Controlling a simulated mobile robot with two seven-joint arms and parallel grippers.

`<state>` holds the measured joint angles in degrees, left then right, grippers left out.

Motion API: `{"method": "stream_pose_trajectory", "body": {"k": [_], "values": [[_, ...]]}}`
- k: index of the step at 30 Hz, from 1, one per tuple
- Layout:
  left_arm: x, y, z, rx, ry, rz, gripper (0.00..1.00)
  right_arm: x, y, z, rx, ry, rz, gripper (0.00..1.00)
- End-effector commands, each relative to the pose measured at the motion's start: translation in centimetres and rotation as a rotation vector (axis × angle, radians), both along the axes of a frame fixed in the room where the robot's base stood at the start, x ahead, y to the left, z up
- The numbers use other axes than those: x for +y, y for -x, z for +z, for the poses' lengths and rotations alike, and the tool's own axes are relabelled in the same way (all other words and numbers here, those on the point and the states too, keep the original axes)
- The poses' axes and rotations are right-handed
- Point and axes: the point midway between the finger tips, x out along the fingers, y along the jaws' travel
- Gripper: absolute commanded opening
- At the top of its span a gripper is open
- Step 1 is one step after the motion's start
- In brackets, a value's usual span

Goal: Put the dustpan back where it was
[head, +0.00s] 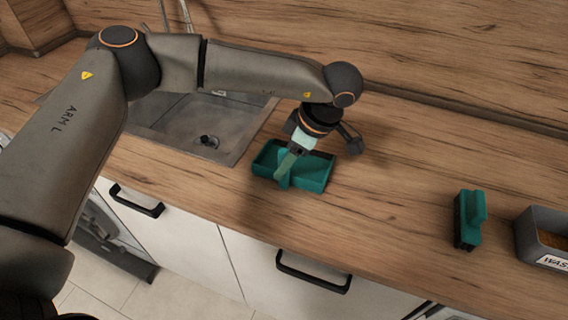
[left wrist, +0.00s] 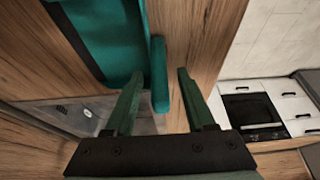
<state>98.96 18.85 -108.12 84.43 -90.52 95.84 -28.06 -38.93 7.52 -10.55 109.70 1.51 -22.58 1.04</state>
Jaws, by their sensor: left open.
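The teal dustpan (head: 318,178) lies on the wooden counter just right of the sink, its open tray facing up. My left gripper (head: 284,172) is over its near left part, fingers pointing down. In the left wrist view the dustpan (left wrist: 108,38) fills the upper left, and its handle (left wrist: 158,80) shows between the two open fingers, closer to the left one. I cannot tell whether a finger touches the handle. My right gripper is in neither view.
A teal brush (head: 472,220) with dark bristles stands on the counter to the right. A grey waste box (head: 530,240) is beside it at the right edge. The sink (head: 200,128) is left of the dustpan. The counter between dustpan and brush is clear.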

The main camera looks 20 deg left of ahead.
Motion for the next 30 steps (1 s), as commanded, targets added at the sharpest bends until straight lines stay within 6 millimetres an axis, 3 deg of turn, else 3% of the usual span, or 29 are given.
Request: {"method": "stream_pose_trajectory", "body": {"k": [9,15,30], "values": [[-2.7,0.0,6.3,-0.004,0.000,-0.003,0.55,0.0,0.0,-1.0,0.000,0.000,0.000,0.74],[-3.7,0.1,8.8,-0.002,-0.001,-0.002,0.55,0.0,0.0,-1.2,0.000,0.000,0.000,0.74],[-4.0,0.1,9.5,-0.001,0.000,-0.003,0.55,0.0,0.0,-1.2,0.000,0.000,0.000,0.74]]}}
